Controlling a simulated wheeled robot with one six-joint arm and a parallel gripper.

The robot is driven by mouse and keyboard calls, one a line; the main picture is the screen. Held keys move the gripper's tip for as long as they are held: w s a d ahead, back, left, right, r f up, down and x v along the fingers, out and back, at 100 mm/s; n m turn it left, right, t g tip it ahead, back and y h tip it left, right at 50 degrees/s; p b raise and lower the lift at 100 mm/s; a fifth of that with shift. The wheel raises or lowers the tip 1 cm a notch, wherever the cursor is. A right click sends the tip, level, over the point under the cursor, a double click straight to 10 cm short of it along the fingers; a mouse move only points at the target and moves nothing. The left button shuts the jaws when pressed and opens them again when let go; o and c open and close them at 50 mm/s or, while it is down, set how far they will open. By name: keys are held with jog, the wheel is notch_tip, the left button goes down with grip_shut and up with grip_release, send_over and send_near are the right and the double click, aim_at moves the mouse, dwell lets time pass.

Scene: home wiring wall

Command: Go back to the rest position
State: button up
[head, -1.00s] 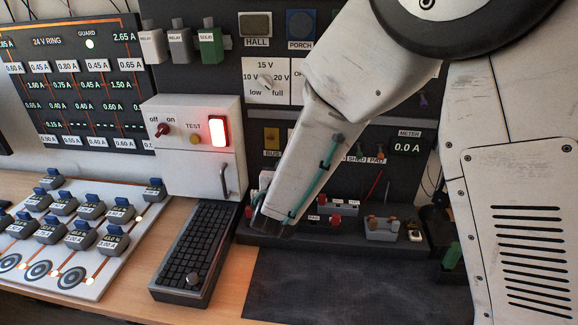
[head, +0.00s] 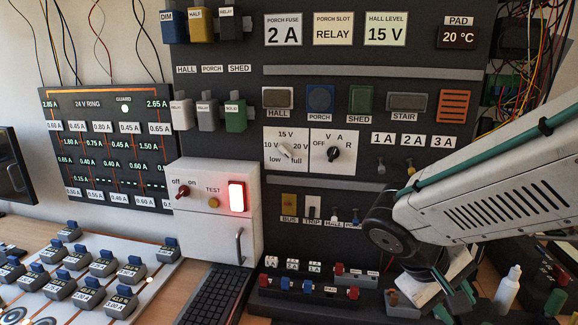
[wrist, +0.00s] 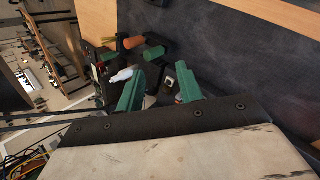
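My arm reaches in from the right edge of the head view, with its dark round joint in front of the lower right of the dark wall panel (head: 420,100). My gripper is low at the right of the head view, partly hidden by my arm. In the wrist view, the two green fingers of my gripper (wrist: 160,85) stand apart with no held object visible between them. A dark mat (wrist: 240,70) and part of the wooden bench (wrist: 95,22) show beyond the fingers.
A white box with a lit red switch (head: 237,197) and a handle stands left of centre. A keyboard (head: 213,296) lies in front of it. Blue-topped blocks (head: 102,263) fill the left board. A white bottle (head: 508,290) stands near my arm at the right.

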jog(key=s+r+m+t+y, duration=0.1)
jog(key=s+r+m+y, duration=0.2)
jog(key=s+r+y, duration=0.3)
jog(key=shift+s+a+r+t+y, duration=0.4)
jog(key=shift+s+y, duration=0.3)
jog(key=shift+s, duration=1.65)
jog(key=shift+f, duration=0.1)
